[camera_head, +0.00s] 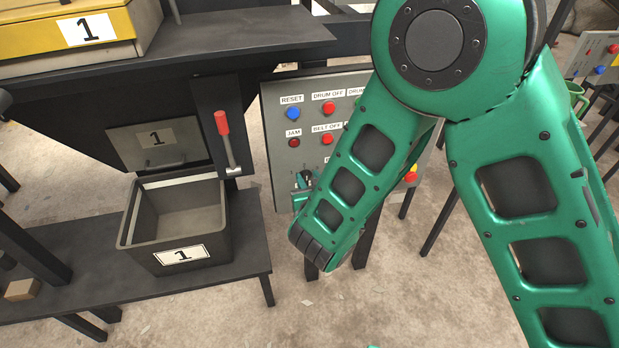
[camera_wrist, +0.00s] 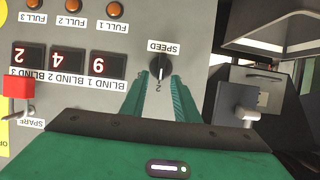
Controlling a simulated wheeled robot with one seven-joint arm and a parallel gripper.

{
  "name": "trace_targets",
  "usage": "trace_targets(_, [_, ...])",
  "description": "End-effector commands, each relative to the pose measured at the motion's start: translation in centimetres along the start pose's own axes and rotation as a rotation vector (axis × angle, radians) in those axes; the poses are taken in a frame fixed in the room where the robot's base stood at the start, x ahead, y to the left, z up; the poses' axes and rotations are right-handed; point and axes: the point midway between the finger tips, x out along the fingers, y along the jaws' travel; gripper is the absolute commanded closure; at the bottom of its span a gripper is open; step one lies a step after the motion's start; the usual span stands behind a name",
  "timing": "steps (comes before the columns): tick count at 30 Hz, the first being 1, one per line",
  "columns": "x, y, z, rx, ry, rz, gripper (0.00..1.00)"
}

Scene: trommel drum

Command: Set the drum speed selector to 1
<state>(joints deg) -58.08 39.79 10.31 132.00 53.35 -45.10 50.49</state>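The drum speed selector (camera_wrist: 160,67) is a small black round knob under a SPEED label (camera_wrist: 163,47), shown upside down in the wrist view. A light mark on the knob seems to face the digit 2 on the panel, beside the knob on the gripper side. My gripper (camera_wrist: 158,85) is open, its green fingers apart with bare panel between them. The fingertips are close to the knob; I cannot tell whether they touch it. In the head view my arm hides most of the panel's lower part, and only a small piece of my gripper (camera_head: 303,190) shows.
The grey control panel (camera_head: 273,112) has blue and red buttons. In the wrist view, red digit displays (camera_wrist: 97,66), orange lamps (camera_wrist: 115,10) and a red toggle (camera_wrist: 17,83) sit left of the knob. A bin (camera_head: 130,215) and red-handled lever (camera_head: 223,125) stand left of the panel.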

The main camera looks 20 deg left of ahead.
Motion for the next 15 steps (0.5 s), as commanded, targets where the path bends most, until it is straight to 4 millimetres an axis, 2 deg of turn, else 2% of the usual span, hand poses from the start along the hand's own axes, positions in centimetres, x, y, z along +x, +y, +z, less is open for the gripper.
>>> trace_targets(5, [1.03, 0.08, -0.07, 0.001, 0.001, 0.001, 0.72])
trace_targets(13, [1.13, 0.05, -0.06, -0.001, 0.001, 0.000, 0.72])
trace_targets(14, [1.12, 0.05, -0.06, -0.001, 0.001, 0.000, 0.77])
trace_targets(15, [1.12, 0.05, -0.06, -0.001, 0.001, 0.000, 0.86])
